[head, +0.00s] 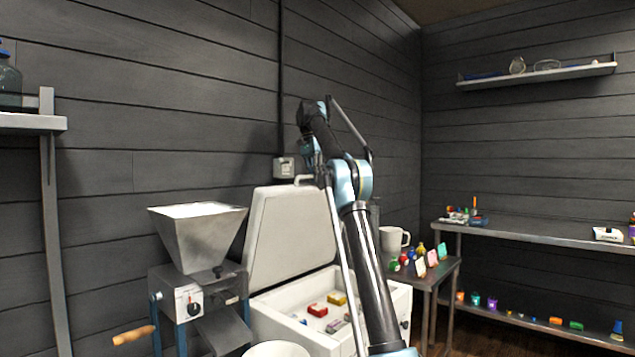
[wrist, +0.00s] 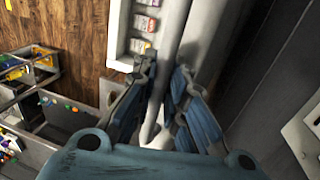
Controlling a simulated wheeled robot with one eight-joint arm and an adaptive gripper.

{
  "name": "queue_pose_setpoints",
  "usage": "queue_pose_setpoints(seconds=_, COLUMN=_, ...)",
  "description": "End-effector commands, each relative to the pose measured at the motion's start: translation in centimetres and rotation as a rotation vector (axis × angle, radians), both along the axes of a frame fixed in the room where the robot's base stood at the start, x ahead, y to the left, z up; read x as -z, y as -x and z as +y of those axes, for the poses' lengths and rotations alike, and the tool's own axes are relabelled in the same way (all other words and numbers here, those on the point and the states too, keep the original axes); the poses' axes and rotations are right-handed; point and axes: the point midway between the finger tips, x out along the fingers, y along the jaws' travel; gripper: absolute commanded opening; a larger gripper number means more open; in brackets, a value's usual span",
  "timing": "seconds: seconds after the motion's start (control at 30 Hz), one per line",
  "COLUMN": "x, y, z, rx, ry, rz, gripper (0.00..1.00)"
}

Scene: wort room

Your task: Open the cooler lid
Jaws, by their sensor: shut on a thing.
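The white cooler (head: 275,322) stands with its lid (head: 291,235) raised steeply, leaning back toward the dark wall. Several small colored packs, red and yellow, lie inside the open box. My gripper (head: 314,178) is at the top right corner of the lid. Part of the cooler's inside with packs (wrist: 140,46) shows beyond the fingers. The exact contact is partly hidden by the finger links.
A grain mill with a metal hopper (head: 197,235) stands directly left of the cooler. A small table with a white mug (head: 394,239) and bottles is at its right. A metal shelf unit (head: 540,236) lines the right wall. A wall box (head: 284,168) sits behind my gripper.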

Motion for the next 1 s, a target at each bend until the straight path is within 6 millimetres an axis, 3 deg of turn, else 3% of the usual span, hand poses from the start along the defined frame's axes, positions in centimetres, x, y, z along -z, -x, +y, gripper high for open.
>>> queue_pose_setpoints(seconds=0.27, x=-0.3, y=0.2, z=-0.7, rx=0.007, ry=0.003, rz=0.002, gripper=0.0)
queue_pose_setpoints(seconds=0.3, x=-0.3, y=0.2, z=-0.8, rx=0.008, ry=0.003, rz=0.002, gripper=0.19)
queue_pose_setpoints(seconds=0.37, x=-0.3, y=0.2, z=-0.8, rx=0.008, ry=0.003, rz=0.002, gripper=0.33)
queue_pose_setpoints(seconds=1.0, x=0.3, y=0.2, z=-1.9, rx=0.009, ry=-0.022, rz=-0.021, gripper=0.33)
